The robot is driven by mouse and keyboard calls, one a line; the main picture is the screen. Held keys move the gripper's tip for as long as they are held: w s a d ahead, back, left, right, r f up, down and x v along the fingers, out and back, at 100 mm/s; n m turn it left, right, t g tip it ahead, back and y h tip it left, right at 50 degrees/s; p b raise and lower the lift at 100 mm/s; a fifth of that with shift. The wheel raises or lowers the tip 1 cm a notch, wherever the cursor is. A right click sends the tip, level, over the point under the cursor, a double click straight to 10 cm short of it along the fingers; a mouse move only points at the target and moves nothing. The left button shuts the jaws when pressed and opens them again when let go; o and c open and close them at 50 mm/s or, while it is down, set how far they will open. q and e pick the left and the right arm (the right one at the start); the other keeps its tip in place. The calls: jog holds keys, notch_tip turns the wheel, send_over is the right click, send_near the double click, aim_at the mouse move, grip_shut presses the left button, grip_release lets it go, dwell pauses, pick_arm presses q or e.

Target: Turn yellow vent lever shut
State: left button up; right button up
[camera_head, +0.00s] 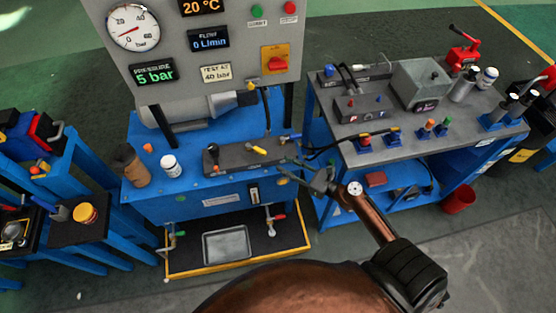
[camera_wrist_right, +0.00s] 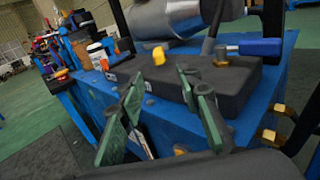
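The yellow vent lever (camera_head: 257,150) sits on top of the dark valve block (camera_head: 225,158) on the blue test bench. In the head view it slants down to the right. It also shows in the right wrist view (camera_wrist_right: 158,56), its yellow end facing the camera, just beyond the fingertips. My right gripper (camera_head: 291,170) is to the right of the block, its fingers pointing toward the lever. In the right wrist view its two green-grey fingers (camera_wrist_right: 160,80) are spread apart with nothing between them. I cannot see any contact. My left gripper is out of view.
A white jar (camera_head: 170,166) and a brown container (camera_head: 131,165) stand left of the block. The gauge panel (camera_head: 205,75) rises behind. A grey side table (camera_head: 400,110) stands at the right.

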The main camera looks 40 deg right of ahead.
jog(key=shift+s+d, duration=0.15)
jog(key=shift+s, duration=0.15)
jog(key=shift+c, duration=0.5)
